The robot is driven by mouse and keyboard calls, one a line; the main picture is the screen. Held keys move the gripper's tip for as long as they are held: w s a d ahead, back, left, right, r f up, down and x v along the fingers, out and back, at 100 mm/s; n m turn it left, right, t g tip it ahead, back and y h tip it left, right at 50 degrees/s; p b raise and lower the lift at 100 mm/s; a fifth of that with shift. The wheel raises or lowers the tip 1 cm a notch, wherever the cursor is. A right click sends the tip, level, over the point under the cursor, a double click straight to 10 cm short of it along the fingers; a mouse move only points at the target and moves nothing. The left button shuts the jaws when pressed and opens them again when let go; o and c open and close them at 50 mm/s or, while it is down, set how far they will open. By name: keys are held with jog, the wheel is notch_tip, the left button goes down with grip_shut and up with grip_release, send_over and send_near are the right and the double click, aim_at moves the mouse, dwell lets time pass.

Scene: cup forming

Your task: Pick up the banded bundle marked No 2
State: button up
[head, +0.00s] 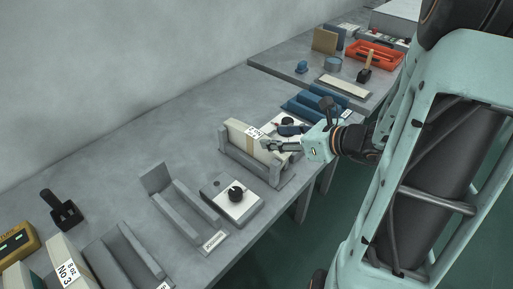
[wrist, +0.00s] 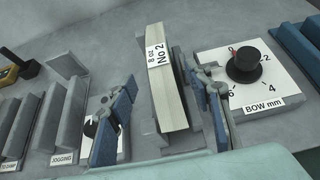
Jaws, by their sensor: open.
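The banded bundle marked No 2 (head: 241,137) is a pale upright stack with a white label. It stands in a grey cradle (head: 224,146) on the bench. In the wrist view the bundle (wrist: 171,95) has its label, reading 8 oz No 2, towards its far end. My gripper (wrist: 163,82) is open, with one blue-padded finger on each side of the bundle and a visible gap on the left. I cannot tell whether the right finger touches. In the head view my gripper (head: 268,145) is at the bundle's right end, which it partly hides.
A dial box marked BOW mm (wrist: 283,82) is close to the right finger. A second dial box (head: 219,193) and a jogging trough (head: 190,212) stand on the other side. A bundle marked No 3 (head: 62,254) is at lower left. Blue blocks (head: 300,103) lie beyond.

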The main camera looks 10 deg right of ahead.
aim_at(261, 136)
jog(key=b+x, duration=0.1)
jog(key=x, duration=0.9)
jog(key=shift+d+f, duration=0.1)
jog(key=shift+d, duration=0.05)
grip_shut()
